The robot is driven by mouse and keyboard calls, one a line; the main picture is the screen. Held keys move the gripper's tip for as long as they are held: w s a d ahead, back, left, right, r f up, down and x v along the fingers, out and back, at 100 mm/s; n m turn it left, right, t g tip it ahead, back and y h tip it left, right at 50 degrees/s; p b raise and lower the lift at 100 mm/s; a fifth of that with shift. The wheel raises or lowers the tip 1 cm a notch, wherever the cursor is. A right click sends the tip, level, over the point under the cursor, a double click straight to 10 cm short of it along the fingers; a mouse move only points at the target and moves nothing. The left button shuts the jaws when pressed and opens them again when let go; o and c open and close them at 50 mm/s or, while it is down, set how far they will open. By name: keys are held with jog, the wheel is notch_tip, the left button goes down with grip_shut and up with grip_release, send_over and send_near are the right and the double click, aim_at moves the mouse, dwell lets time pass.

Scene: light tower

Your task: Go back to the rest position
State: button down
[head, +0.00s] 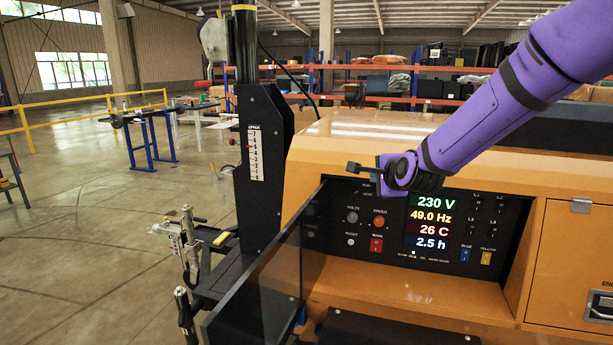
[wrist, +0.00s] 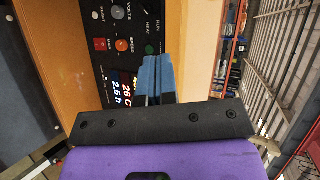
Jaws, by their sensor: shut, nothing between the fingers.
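My purple arm reaches in from the upper right in the head view. My gripper (head: 376,177) is in front of the upper left of the black control panel (head: 340,252). In the wrist view my gripper's blue fingers (wrist: 157,62) are together with nothing between them. The panel is partly hidden behind my gripper. Its display (head: 430,222) reads 230 V, 49.0 Hz, 26 C and 2.5 h. An orange speed knob (head: 379,221) and a grey volts knob (head: 352,217) sit left of the display. I cannot tell the exact gap between fingers and panel.
The orange housing (head: 560,255) surrounds the panel. A dark open door (head: 255,275) stands left of the panel, beside a black mast (head: 262,150) with a scale. Open floor (head: 90,250) lies farther left, with a yellow railing (head: 80,119).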

jog(key=s+d+r+n+g+h, duration=0.1)
jog(key=s+d+n, duration=0.3)
jog(key=s, duration=0.9)
jog(key=s+d+r+n+g+h, duration=0.1)
jog(key=s+d+r+n+g, duration=0.2)
jog(key=s, duration=1.1)
jog(key=s+d+r+n+g, duration=0.3)
jog(key=s+n, duration=0.6)
jog(key=s, duration=0.5)
jog(key=shift+s+d+g+h, duration=0.2)
jog(key=shift+d+g+h, duration=0.25)
jog(key=shift+d, duration=0.75)
jog(key=shift+r, duration=0.1)
